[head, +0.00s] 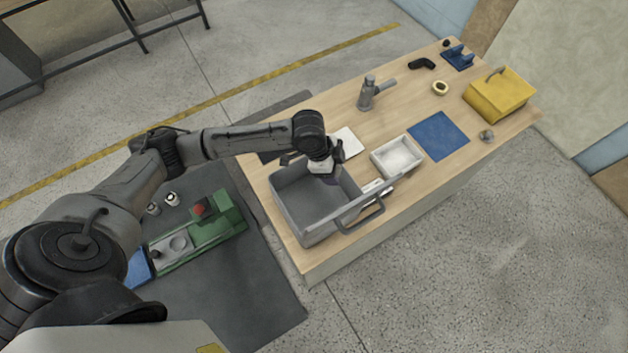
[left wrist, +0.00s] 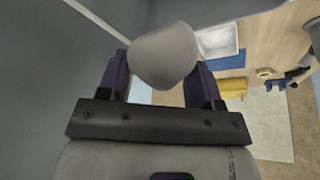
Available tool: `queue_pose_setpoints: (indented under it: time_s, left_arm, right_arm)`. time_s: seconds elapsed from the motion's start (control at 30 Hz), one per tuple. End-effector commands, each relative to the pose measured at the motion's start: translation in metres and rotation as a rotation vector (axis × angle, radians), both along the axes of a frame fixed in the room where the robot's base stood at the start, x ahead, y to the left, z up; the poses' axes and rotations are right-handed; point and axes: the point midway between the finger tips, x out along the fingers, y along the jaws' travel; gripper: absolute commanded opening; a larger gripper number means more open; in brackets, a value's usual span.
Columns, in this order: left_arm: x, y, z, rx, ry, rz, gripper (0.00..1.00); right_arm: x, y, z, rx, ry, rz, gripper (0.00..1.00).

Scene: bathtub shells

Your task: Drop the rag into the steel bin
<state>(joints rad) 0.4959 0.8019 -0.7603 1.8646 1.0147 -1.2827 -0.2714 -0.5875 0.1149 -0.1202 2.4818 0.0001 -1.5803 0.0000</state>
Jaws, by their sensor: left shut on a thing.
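The steel bin (head: 288,210) is a grey open box with a handle at the near end of the wooden table. My left gripper (head: 328,178) points down over the bin's far part, its fingertips at about rim level or just inside. In the left wrist view my left gripper (left wrist: 162,82) is shut on a pale grey rounded lump, the rag (left wrist: 163,55). The bin's grey wall (left wrist: 45,75) fills the left of that view. In the head view the rag is hidden by the gripper. My right gripper is in neither view.
A white tray (head: 397,157) and a blue mat (head: 438,135) lie beyond the bin. A metal vise-like fixture (head: 367,93), a tape ring (head: 440,88) and a yellow box (head: 500,95) stand farther off. A green machine (head: 205,232) is left of the table.

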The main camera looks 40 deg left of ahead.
Motion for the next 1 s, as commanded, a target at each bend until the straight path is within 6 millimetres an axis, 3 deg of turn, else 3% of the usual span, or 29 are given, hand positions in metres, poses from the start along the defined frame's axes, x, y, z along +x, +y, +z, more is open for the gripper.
queue_pose_setpoints:
  time_s: [0.03,0.1,0.4,0.67,1.0]
  left_arm:
    - [-0.005,0.005,0.008,-0.002,0.006,-0.043,0.4]
    - [-0.01,0.01,0.003,0.0,0.006,-0.106,0.4]
    - [-0.025,0.026,-0.011,0.0,-0.001,-0.258,0.4]
    - [-0.027,0.027,-0.025,0.0,-0.003,-0.277,0.4]
    - [-0.027,0.027,-0.058,0.001,-0.002,-0.275,0.4]
  right_arm:
    - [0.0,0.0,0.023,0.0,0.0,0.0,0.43]
    - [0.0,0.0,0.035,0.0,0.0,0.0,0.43]
    - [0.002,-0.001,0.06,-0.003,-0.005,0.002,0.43]
    - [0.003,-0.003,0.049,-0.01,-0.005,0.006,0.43]
    - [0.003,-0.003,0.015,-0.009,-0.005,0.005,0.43]
